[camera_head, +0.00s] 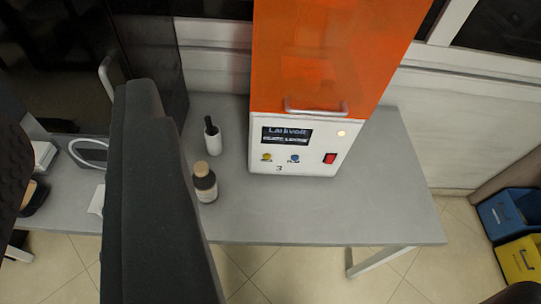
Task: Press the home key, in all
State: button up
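An orange-hooded machine (330,55) with a white front panel (290,165) stands on the grey table. The panel carries a lit dark display (287,135), a yellow round key (266,157), a blue round key (294,159) and a red switch (330,158). A small pale lamp or knob (341,134) sits at the upper right. The key labels are too small to read, so I cannot tell which is the home key. My gripper (150,190) shows as a large dark grey shape left of the machine, apart from the panel. Its fingertips cannot be made out.
The tabletop before the panel is clear. Blue (511,215) and yellow (519,260) bins are at the right.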

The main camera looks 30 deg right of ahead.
jog(key=shift+c, duration=0.3)
grip_shut()
